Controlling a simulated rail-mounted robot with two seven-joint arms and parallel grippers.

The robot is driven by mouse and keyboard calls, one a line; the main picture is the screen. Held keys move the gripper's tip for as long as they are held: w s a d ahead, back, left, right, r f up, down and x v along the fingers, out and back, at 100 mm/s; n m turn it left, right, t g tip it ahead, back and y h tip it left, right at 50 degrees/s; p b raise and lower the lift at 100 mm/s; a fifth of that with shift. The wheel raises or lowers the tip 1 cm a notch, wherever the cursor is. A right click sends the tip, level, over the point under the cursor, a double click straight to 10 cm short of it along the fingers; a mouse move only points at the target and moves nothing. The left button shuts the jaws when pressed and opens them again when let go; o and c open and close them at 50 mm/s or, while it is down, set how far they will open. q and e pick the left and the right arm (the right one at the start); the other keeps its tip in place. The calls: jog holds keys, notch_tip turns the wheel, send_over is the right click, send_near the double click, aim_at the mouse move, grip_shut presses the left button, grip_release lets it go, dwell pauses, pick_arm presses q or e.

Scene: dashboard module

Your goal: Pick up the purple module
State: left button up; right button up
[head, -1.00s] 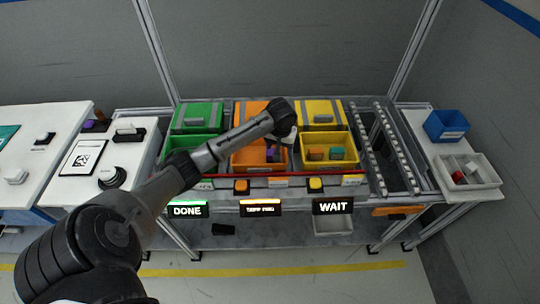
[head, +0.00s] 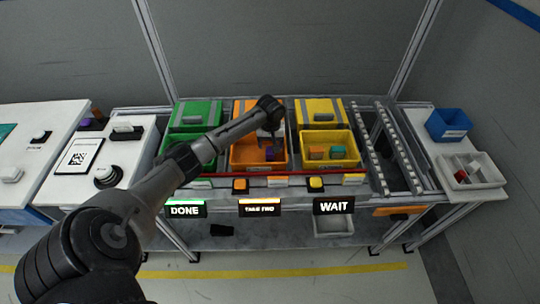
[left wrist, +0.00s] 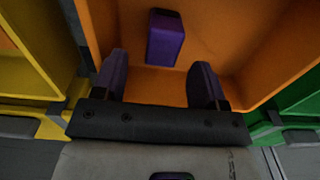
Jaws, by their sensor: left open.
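The purple module (head: 269,154) is a small block inside the open orange bin (head: 240,157) at the middle of the rack. In the left wrist view the purple module (left wrist: 166,38) stands on the bin floor, apart from the fingers. My left gripper (left wrist: 160,80) is open and empty over the orange bin, and the module shows ahead of the gap between its fingertips. In the head view the left gripper (head: 272,142) partly covers the bin. My right gripper is not in view.
A green bin (head: 172,146) is left of the orange one. A yellow bin (head: 342,163) with orange and teal modules is right of it. The bin walls stand close around my gripper. Signs reading DONE (head: 185,209), TAKE TWO (head: 260,208) and WAIT (head: 333,206) hang in front.

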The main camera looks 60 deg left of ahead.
aim_at(270, 149)
pick_arm(q)
jog(key=shift+s+d+f+b, duration=0.15)
jog(key=shift+f+b, duration=0.9)
jog(key=shift+f, duration=1.65)
jog(key=shift+r, duration=0.1)
jog(key=c, duration=1)
